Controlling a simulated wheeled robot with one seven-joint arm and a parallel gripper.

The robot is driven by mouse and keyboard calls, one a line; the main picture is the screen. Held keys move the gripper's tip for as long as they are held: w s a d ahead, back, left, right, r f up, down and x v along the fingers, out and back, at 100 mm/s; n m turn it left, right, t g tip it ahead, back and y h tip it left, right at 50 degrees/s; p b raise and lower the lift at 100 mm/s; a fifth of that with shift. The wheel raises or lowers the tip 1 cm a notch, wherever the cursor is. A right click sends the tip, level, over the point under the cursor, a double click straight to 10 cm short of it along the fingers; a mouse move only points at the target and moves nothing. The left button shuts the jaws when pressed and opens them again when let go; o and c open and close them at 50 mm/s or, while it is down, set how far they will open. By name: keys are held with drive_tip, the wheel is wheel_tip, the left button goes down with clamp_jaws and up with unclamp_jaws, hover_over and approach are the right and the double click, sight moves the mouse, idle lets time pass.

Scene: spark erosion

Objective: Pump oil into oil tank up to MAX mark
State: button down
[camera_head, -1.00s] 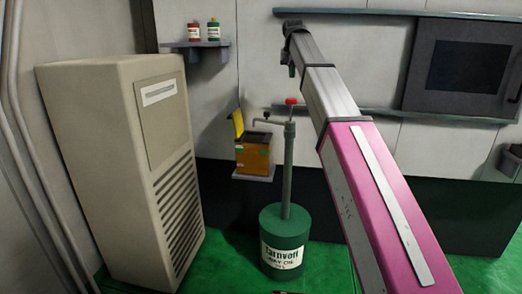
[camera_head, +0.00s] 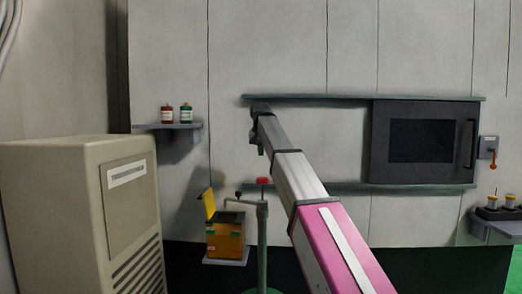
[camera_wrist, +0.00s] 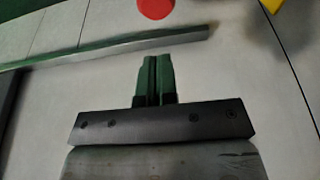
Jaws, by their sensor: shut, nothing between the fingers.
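The oil tank (camera_head: 226,240) is an amber box with its yellow lid (camera_head: 209,204) raised, on a small shelf against the wall. The pump (camera_head: 262,235) stands in front and to its right, with a red knob (camera_head: 263,181) on top and a spout (camera_head: 240,200) reaching left over the tank. In the wrist view a red disc, likely the knob (camera_wrist: 156,8), shows at the top edge, beyond the fingertips. My gripper (camera_wrist: 157,58) is shut and empty; in the head view it (camera_head: 261,150) hangs above the knob, apart from it. The oil level and MAX mark cannot be made out.
A beige cabinet (camera_head: 75,215) stands at the left. A wall shelf (camera_head: 170,126) holds a red and a green bottle. A dark sliding door (camera_head: 422,140) on rails is at the right, with a red-handled switch (camera_head: 492,158) beside it. Rails run behind my arm.

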sight(262, 178)
drive_tip(key=x, duration=0.5)
drive_tip(key=s+x, duration=0.1)
drive_tip(key=x, duration=0.2)
drive_tip(key=shift+w+f, duration=0.15)
drive_tip(key=shift+f, duration=0.85)
wheel_tip(262, 178, down, 5)
drive_tip(key=shift+f, duration=0.1)
drive_tip(key=shift+w+r, duration=0.1)
drive_tip(key=shift+r, duration=0.3)
drive_tip(key=w+v, duration=0.1)
drive_tip(key=v, duration=1.2)
drive_tip(key=shift+r, duration=0.35)
